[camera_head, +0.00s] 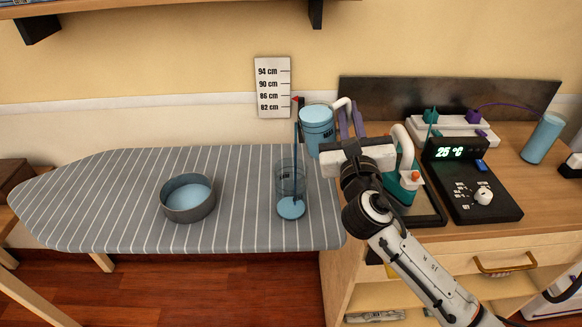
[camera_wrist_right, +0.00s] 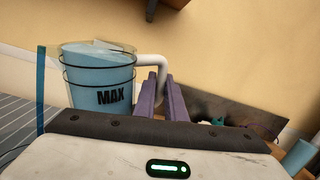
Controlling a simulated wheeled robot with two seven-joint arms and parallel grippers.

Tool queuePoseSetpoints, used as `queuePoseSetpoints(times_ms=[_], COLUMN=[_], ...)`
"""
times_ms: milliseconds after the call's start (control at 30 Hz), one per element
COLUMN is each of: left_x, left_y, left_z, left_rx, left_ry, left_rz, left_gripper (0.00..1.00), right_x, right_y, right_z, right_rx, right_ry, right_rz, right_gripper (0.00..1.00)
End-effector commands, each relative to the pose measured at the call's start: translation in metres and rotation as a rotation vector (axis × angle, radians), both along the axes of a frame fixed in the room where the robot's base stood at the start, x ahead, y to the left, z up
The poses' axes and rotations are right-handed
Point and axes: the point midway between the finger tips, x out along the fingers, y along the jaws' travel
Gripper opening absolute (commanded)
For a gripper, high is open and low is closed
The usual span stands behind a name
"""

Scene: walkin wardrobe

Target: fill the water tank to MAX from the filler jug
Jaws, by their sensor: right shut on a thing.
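The filler jug (camera_head: 317,118), a blue-filled clear vessel with a white handle and a MAX mark, is held above the back of the ironing board. My right gripper (camera_head: 349,122) has its purple fingers shut on the handle. The jug and its MAX mark also show in the wrist view (camera_wrist_right: 98,80). A narrow blue stream runs down from the jug's left side into a clear cylinder (camera_head: 291,178), seemingly the water tank. It stands upright on the board with shallow blue water at its bottom. Any mark on it is unreadable. My left gripper is out of view.
A grey round basin (camera_head: 188,212) with blue water sits left on the striped ironing board (camera_head: 110,190). Right, the wooden counter (camera_head: 515,190) holds a teal iron (camera_head: 402,187), a black control panel (camera_head: 470,190) reading 25 °C and a blue cylinder (camera_head: 543,137). A height scale (camera_head: 272,88) is behind.

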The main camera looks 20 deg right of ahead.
Motion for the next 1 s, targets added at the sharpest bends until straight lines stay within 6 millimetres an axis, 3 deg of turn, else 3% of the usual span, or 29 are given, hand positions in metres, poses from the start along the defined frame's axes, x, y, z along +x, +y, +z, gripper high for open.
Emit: queuePoseSetpoints(times_ms=[1000], left_x=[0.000], left_y=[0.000], left_z=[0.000], left_rx=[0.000], left_ry=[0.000], left_rz=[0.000], left_gripper=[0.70], right_x=[0.000], right_y=[0.000], right_z=[-0.011], right_rx=[-0.106], right_ry=[-0.027], right_rz=[0.001], right_gripper=[0.00])
